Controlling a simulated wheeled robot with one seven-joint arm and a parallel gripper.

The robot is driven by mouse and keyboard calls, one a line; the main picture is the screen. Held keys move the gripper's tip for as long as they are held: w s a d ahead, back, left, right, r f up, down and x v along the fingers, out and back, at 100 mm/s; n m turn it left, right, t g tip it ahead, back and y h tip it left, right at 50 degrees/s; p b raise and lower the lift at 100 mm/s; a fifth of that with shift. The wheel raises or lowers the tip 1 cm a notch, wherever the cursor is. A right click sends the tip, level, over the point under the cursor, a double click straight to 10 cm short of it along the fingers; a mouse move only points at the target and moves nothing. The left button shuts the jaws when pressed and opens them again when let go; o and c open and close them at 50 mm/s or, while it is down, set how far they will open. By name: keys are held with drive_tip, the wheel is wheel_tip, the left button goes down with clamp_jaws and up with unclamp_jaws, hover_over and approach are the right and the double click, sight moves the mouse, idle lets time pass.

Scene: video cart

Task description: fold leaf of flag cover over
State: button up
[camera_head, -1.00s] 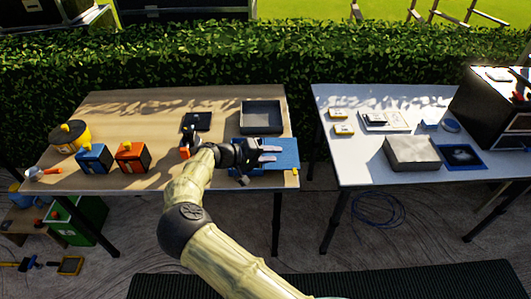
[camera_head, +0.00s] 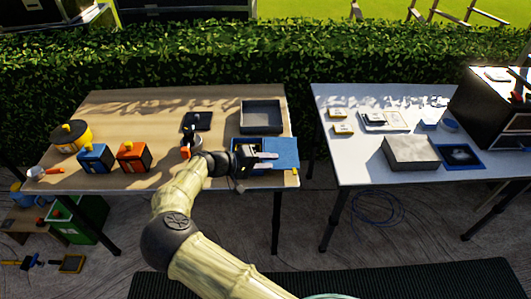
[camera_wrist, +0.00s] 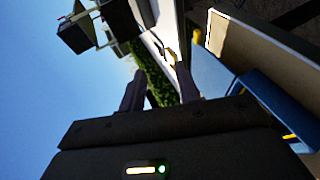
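The blue flag cover (camera_head: 284,150) lies at the front right corner of the wooden table. Its right part is a flat, lighter blue panel; a darker blue part shows to the left, partly hidden by my gripper. My gripper (camera_head: 270,158) is over the middle of the cover, fingers pointing right. In the wrist view a blue panel (camera_wrist: 277,105) with a yellow tab is to the right of my gripper (camera_wrist: 160,88). The two fingers stand apart with nothing visible between them. I cannot tell whether they touch the cover.
A grey tray (camera_head: 262,117) sits just behind the cover, and a dark pad (camera_head: 198,121) is to its left. An orange-based tool (camera_head: 190,147) stands close to my wrist. A gap separates this table from the white table (camera_head: 355,165) on the right.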

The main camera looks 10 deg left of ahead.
wheel_tip(320, 180, up, 4)
drive_tip(key=shift+f+p, duration=0.1)
drive_tip(key=shift+p, duration=0.85)
drive_tip(key=s+d+f+m+g+y, duration=0.2)
drive_tip(key=d+m+g+y, duration=0.35)
drive_tip(key=d, duration=1.45)
drive_tip(key=s+d+r+y, duration=0.3)
drive_tip(key=s+d+r, duration=0.1)
drive_tip(key=s, duration=0.5)
drive_tip(key=s+d+r+y, duration=0.3)
drive_tip(key=s+d+r, duration=0.2)
drive_tip(key=s, duration=0.4)
drive_tip(key=shift+s+d+r, duration=0.15)
drive_tip(key=shift+d+r, duration=0.05)
drive_tip(key=shift+d, duration=0.4)
drive_tip(key=shift+o, duration=0.4)
